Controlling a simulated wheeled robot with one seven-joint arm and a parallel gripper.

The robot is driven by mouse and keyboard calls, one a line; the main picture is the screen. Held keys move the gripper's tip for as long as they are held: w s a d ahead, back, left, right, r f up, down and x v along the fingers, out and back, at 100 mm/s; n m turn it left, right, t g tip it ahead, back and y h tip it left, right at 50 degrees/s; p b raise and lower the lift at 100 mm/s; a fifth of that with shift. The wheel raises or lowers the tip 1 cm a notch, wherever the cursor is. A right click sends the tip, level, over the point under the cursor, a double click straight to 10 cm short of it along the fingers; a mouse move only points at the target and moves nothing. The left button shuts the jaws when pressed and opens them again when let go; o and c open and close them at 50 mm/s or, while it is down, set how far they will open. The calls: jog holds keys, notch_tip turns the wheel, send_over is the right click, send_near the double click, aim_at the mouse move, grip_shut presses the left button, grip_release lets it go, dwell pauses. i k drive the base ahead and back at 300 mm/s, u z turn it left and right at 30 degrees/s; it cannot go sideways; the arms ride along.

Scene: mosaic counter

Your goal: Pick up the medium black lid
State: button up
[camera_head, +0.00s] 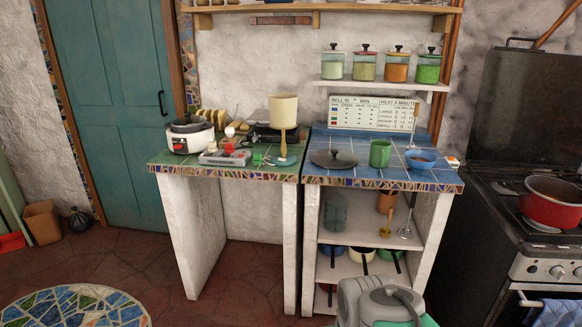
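The black lid (333,160) is a flat, round, dark disc with a small knob on top. It lies on the left part of the blue tiled counter (315,174), near its left edge. Nothing is touching it from above, and all of it shows. Part of my own arm, grey and white with teal, shows at the bottom of the picture, well below and in front of the counter. My gripper's fingers cannot be made out in this view.
A green mug (380,153) stands just right of the lid, with a blue bowl (420,159) beyond it. A lamp (283,115) stands to its left on the green counter (180,159). A stove with a red pot (551,203) is at right. Open floor lies at left.

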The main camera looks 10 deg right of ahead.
aim_at(333, 159)
jog(key=u, duration=0.45)
jog(key=i, duration=0.85)
jog(key=u, duration=0.3)
